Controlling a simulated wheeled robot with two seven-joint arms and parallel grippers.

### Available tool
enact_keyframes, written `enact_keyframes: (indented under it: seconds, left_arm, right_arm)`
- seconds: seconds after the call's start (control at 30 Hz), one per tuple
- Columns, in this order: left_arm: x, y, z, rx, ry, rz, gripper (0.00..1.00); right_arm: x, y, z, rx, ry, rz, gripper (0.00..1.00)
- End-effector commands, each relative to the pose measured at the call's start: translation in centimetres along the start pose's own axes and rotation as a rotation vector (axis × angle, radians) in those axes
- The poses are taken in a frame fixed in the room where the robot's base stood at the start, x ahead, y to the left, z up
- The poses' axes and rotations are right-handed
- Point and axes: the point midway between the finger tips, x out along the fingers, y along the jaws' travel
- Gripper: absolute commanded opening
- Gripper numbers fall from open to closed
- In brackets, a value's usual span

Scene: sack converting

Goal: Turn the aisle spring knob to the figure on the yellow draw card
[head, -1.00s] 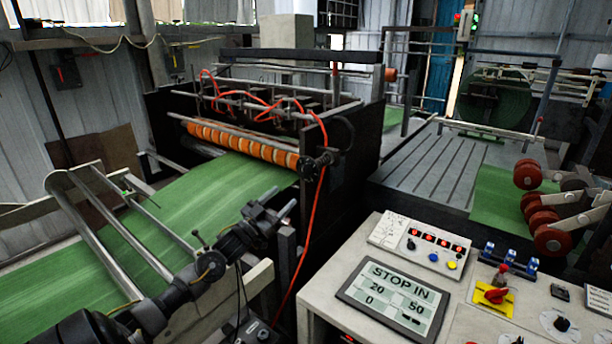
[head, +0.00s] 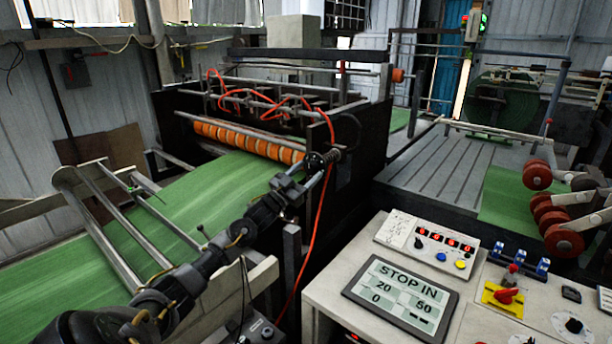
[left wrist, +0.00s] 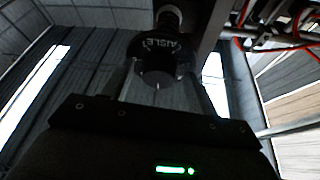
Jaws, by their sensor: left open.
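The aisle spring knob (left wrist: 163,62) shows in the left wrist view as a dark round knob marked "AISLE", with a small pale mark near its lower edge. In the head view the dark knob (head: 315,160) is at the near right corner of the roller machine. My left gripper (head: 318,178) is open, just in front of and below it. I cannot make out a yellow draw card. My right gripper is not in view.
A control console (head: 325,278) stands at lower right, with a "STOP IN" screen (head: 400,297) showing 20, 50 and 0. A red switch sits on a yellow plate (head: 490,296). An orange hose (head: 318,225) hangs by the knob. Green web (head: 190,210) runs under the orange rollers (head: 245,140).

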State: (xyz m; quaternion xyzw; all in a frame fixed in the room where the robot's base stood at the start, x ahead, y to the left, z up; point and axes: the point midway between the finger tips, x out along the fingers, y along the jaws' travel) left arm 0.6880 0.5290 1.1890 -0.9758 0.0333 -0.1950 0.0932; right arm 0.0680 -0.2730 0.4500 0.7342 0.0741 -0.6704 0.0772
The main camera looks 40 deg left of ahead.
Motion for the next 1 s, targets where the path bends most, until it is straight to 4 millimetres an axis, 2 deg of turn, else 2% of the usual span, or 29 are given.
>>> enact_keyframes:
  seconds: [0.17,0.5,0.77,1.0]
  left_arm:
    - [0.0,0.0,0.0,0.0,0.0,0.0,0.57]
    - [0.0,0.0,0.0,0.0,0.0,0.0,0.14]
    - [0.0,0.0,0.1,0.032,-0.001,0.013,0.14]
    - [-0.1,-0.2,0.2,0.155,-0.007,0.065,0.14]
  right_arm:
    - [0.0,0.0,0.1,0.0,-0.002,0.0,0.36]
    - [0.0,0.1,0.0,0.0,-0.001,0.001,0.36]
    - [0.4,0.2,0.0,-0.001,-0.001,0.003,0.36]
    - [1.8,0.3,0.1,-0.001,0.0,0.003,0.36]
